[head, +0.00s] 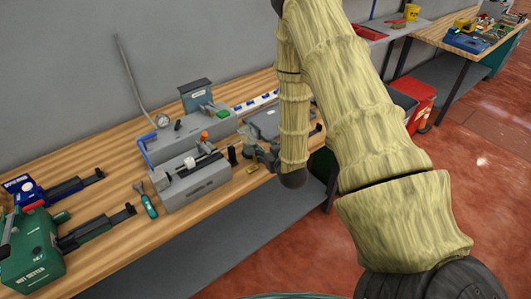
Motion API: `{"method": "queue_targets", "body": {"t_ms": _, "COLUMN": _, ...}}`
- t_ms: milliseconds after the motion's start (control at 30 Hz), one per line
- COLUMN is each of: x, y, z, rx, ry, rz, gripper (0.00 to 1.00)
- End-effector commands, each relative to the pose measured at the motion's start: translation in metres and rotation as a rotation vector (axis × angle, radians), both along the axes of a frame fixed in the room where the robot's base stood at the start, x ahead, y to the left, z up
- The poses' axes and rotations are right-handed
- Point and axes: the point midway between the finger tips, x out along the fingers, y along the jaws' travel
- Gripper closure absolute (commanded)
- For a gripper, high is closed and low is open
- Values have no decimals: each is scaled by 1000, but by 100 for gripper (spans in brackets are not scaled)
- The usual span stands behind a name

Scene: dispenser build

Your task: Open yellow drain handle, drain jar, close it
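A small yellow piece (252,169), possibly the drain handle, shows low near the bench's front edge. It is too small to tell its position. My arm, in a yellowish fabric sleeve, reaches down to the bench from the upper right. My gripper (262,154) is a small grey shape just above and right of the yellow piece. I cannot tell whether it touches anything or how its fingers stand. An olive shape (247,140) beside it may be the jar, partly hidden. No liquid can be made out.
Green equipment (35,250) is at the far left. A red bin (420,98) stands on the floor at right.

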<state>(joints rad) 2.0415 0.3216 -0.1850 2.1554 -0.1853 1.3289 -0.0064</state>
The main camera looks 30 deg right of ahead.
Motion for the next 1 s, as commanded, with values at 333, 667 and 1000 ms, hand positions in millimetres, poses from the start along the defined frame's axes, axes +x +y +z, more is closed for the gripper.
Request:
{"method": "queue_targets", "body": {"t_ms": 333, "x": 0, "y": 3, "z": -2, "rx": 3, "ry": 4, "rz": 5, "gripper": 23}}
{"method": "queue_targets", "body": {"t_ms": 667, "x": -16, "y": 5, "z": 3, "rx": 5, "ry": 8, "rz": 5, "gripper": 23}}
{"method": "queue_targets", "body": {"t_ms": 1000, "x": -71, "y": 16, "z": 26, "rx": 5, "ry": 8, "rz": 5, "gripper": 23}}
